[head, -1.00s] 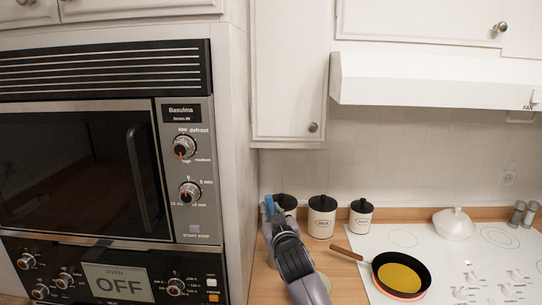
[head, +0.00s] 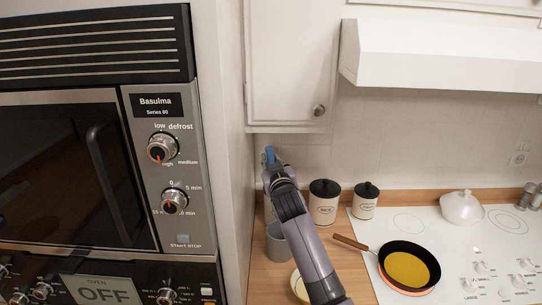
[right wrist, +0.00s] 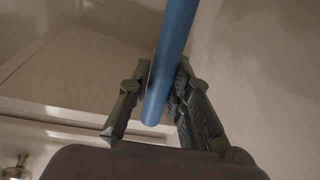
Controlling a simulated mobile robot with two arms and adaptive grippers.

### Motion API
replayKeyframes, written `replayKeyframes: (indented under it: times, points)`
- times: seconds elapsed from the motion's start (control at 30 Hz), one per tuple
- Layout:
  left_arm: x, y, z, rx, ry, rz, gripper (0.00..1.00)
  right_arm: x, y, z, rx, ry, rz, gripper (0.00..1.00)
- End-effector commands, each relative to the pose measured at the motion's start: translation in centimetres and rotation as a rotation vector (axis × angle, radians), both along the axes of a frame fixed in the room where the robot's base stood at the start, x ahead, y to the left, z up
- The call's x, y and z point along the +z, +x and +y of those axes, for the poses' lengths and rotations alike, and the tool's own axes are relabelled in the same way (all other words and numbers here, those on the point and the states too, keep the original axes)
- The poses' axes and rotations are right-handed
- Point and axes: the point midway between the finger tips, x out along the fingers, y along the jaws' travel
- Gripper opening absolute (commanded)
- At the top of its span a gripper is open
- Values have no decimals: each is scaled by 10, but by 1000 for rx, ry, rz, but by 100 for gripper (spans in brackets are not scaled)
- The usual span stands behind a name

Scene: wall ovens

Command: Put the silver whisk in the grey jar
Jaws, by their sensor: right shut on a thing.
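My right gripper (head: 276,178) is shut on a blue rod-like handle (head: 270,154), which also shows between the fingers in the right wrist view (right wrist: 172,55). It is likely the whisk's handle; no silver wires show, so I cannot confirm it. A grey jar (head: 279,243) stands on the wooden counter, partly hidden behind my right arm. The gripper is above the jar in the head view and appears apart from it. My left gripper is not in view.
Two cream canisters (head: 323,207) (head: 365,205) with black lids stand at the back. A pan (head: 408,268) sits at the white cooktop's (head: 455,231) left edge. A round yellow-rimmed dish (head: 298,285) is partly behind my arm. The oven (head: 163,160) and its tall side panel border the left.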

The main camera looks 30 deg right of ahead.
Motion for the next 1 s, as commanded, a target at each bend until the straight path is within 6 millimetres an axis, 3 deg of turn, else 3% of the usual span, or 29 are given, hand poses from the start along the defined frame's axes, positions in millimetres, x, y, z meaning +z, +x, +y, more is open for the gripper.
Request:
replayKeyframes:
  times: [0.07, 0.17, 0.4, 0.5, 0.83, 1.0]
  points:
    - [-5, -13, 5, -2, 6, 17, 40, -14, 0, 0, -1, 0, 4, 0]
    - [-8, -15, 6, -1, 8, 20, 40, -26, 0, 0, -1, 1, 3, 0]
    - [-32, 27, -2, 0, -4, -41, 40, -58, 0, 0, 0, -1, 1, 0]
    - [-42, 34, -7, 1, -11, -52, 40, -70, 0, 0, 0, -2, 2, 0]
    - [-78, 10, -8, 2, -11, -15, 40, -109, 1, 0, 1, 0, 1, 0]
    - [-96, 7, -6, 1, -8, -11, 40, -130, 1, 0, 1, -2, 1, 0]
